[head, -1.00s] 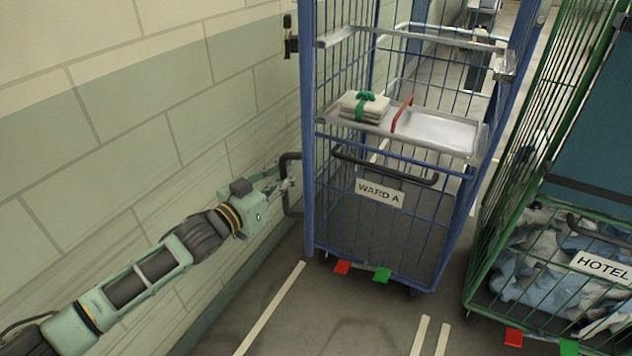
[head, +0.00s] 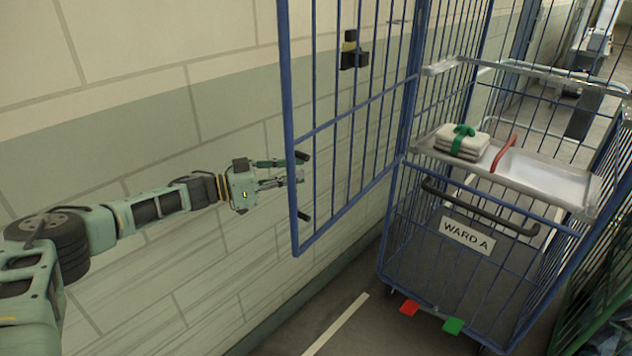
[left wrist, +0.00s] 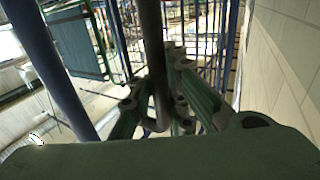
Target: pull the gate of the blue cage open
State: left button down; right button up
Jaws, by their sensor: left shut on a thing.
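The blue cage (head: 397,262) labelled WARD A stands right of centre in the head view. Its barred gate (head: 347,212) stands out from the cage's left side, swung toward me and the wall. My left gripper (head: 296,178) is at the gate's free edge, shut on the black gate handle (head: 304,156). Part of the handle is hidden behind the gripper and the gate frame. In the left wrist view, the dark handle bar (left wrist: 153,50) runs between the fingers of the left gripper (left wrist: 158,105). A blue post (left wrist: 42,62) is to its left. My right gripper is not in view.
A tiled wall (head: 150,110) runs close along the left, with a dark fitting (head: 353,54) seen through the gate's bars. The cage's tray (head: 560,183) holds tied folded cloths (head: 455,148). A green cage (head: 590,270) stands close at right.

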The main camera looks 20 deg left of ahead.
pick_arm(q)
jog(key=shift+w+a+f, duration=0.1)
jog(key=shift+a+f, duration=0.1)
jog(key=shift+a, duration=0.25)
jog(key=shift+w+a+f, duration=0.1)
jog(key=shift+a+f, duration=0.05)
jog(key=shift+a, duration=0.25)
jog(key=c, duration=2.2)
grip_release()
jog(key=o, duration=0.5)
jog(key=shift+s+a+r, duration=0.25)
jog(key=shift+s+a, duration=0.05)
jog(key=v, duration=1.1)
jog(key=shift+s+a, duration=0.2)
